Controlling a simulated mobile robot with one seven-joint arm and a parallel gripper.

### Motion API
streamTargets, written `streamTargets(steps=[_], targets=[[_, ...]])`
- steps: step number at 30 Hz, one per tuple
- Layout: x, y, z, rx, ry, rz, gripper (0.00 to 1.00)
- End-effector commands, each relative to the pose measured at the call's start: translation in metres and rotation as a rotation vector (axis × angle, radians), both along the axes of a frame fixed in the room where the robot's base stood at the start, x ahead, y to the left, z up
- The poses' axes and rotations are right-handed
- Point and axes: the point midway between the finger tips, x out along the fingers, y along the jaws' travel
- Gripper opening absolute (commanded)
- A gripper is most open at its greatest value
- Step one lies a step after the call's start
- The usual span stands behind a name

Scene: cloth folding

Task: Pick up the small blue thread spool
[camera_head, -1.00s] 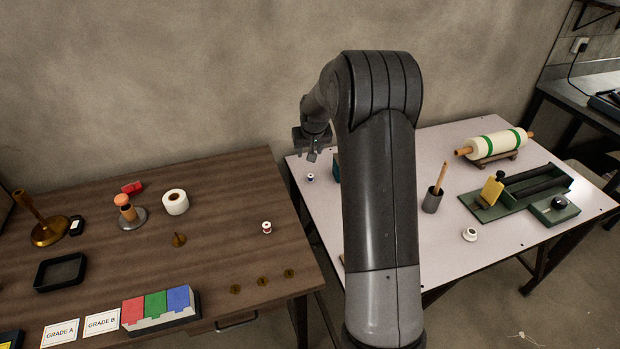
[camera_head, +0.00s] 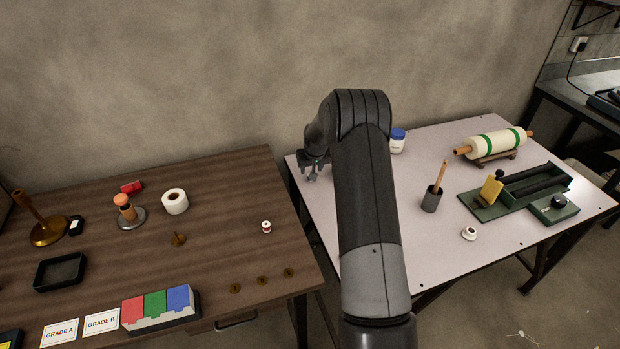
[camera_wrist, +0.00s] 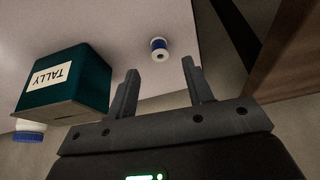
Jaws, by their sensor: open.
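The small blue thread spool (camera_wrist: 159,49) shows in the wrist view as a blue and white spool with a dark hole in its end. It stands on the pale tabletop (camera_wrist: 130,22). My gripper (camera_wrist: 160,82) is open and empty, and the spool lies between and beyond its two fingertips, apart from both. In the head view my gripper (camera_head: 314,175) is low over the left end of the pale table (camera_head: 455,250), and I cannot make out the spool there.
A dark green box marked TALLY (camera_wrist: 65,82) stands left of the fingers in the wrist view. A blue-lidded white jar (camera_head: 397,141) and a pen cup (camera_head: 432,200) stand on the pale table. The wooden table (camera_head: 215,225) with a red-and-white spool (camera_head: 266,227) is left.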

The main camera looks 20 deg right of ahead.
Motion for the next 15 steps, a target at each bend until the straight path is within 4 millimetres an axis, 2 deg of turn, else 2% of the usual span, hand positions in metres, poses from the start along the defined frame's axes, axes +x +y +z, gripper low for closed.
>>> streamTargets(steps=[6, 10, 15], targets=[[0.011, 0.0, -0.03, 0.0, 0.002, 0.0, 0.47], [0.016, -0.001, -0.039, 0.0, 0.0, 0.001, 0.47], [0.017, -0.001, -0.042, 0.0, 0.0, 0.001, 0.47]])
